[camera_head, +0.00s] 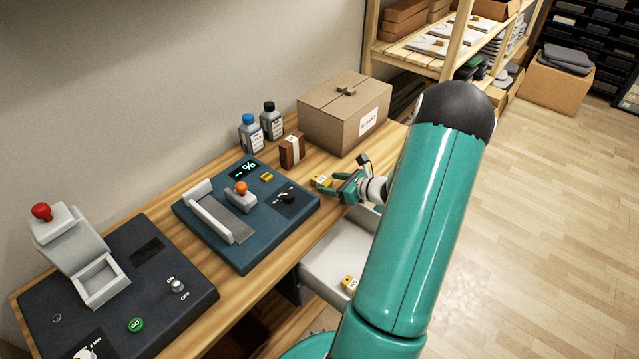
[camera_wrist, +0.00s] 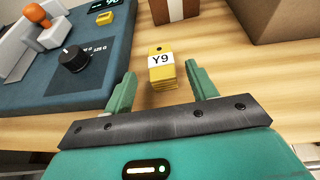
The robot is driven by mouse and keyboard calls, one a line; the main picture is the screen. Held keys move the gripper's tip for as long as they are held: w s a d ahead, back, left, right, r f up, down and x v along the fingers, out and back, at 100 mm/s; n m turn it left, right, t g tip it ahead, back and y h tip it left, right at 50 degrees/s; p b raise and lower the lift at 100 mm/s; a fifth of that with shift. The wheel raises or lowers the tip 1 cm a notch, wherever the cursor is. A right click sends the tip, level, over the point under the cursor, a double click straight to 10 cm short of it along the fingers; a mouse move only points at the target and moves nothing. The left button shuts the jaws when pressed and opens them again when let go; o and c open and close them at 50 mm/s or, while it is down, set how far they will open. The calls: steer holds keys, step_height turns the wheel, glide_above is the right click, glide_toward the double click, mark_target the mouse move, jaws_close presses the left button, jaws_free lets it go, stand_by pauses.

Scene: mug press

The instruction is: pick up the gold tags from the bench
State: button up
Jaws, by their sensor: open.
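A small stack of gold tags (camera_wrist: 162,76) with a white label reading "Y9" sits on the wooden bench (camera_wrist: 225,70). In the head view the gold tags (camera_head: 321,181) are beside the blue machine's right edge. My gripper (camera_wrist: 160,80) is open, its two green fingers on either side of the near end of the stack, with a gap at each side. In the head view my gripper (camera_head: 340,186) is low over the bench by the tags. Another gold piece (camera_head: 350,284) with a white label lies in the open drawer (camera_head: 325,257).
A blue machine (camera_head: 225,240) with an orange-knobbed lever, dial and small gold block (camera_head: 267,176) stands left of the tags. A brown banded block (camera_head: 292,150), two bottles (camera_head: 251,135) and a cardboard box (camera_head: 345,110) stand behind. A dark press (camera_head: 125,270) is at the left.

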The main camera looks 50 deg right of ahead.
mark_target(325, 181)
steer(key=x, duration=0.5)
steer(key=shift+w, duration=0.35)
steer(key=c, duration=1.1)
